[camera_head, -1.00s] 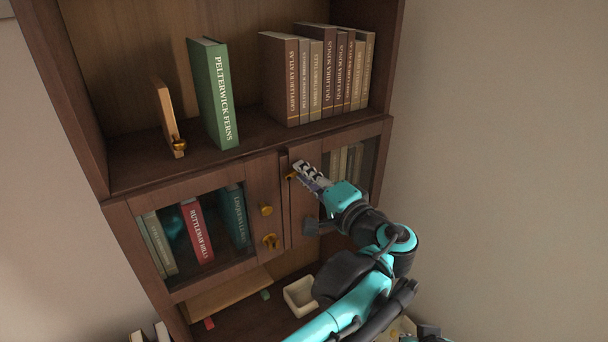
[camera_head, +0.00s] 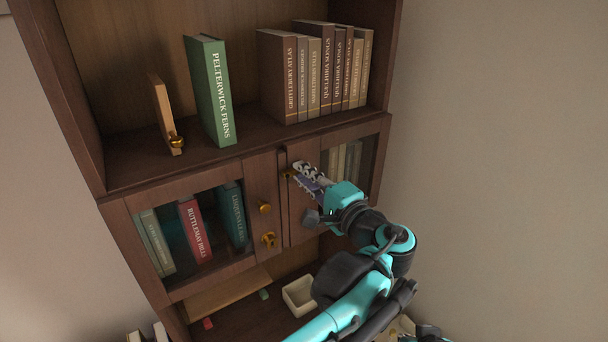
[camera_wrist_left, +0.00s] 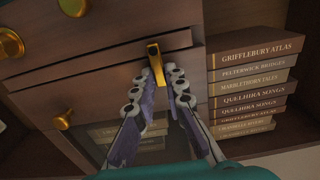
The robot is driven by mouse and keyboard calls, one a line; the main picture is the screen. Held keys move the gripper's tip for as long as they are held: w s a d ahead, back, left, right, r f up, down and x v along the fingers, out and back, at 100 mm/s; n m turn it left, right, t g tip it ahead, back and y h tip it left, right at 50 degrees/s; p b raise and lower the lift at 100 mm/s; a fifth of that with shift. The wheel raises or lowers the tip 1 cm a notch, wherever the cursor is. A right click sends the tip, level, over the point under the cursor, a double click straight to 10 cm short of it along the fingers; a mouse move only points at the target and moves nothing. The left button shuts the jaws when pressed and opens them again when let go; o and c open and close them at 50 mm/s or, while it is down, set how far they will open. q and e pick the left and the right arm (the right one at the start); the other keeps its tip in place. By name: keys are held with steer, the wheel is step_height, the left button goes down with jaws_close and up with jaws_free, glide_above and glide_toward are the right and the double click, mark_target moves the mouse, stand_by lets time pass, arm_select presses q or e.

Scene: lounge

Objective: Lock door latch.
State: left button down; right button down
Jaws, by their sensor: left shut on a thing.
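The brass latch (camera_head: 288,174) is on the upper part of the right cabinet door (camera_head: 302,222), near where the two doors meet. In the left wrist view the latch (camera_wrist_left: 154,52) is a small brass bar standing out between the fingertips. My left gripper (camera_head: 301,172) reaches in from the lower right and is shut on it; the fingertips (camera_wrist_left: 168,72) hide its lower end. A brass knob (camera_head: 265,208) and another brass fitting (camera_head: 268,240) are on the left door (camera_head: 259,182). I cannot tell whether the right door sits flush.
The open shelf above holds a green book (camera_head: 211,90), a row of brown books (camera_head: 312,75) and a wooden piece with a brass part (camera_head: 163,112). Books show behind the door glass. A white box (camera_head: 299,295) stands below. The right wall (camera_head: 500,150) is bare.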

arm_select(q)
steer(key=c, duration=1.6)
jaws_free()
steer(key=shift+d, duration=0.1)
steer(key=shift+o, duration=0.2)
steer(key=v, duration=1.2)
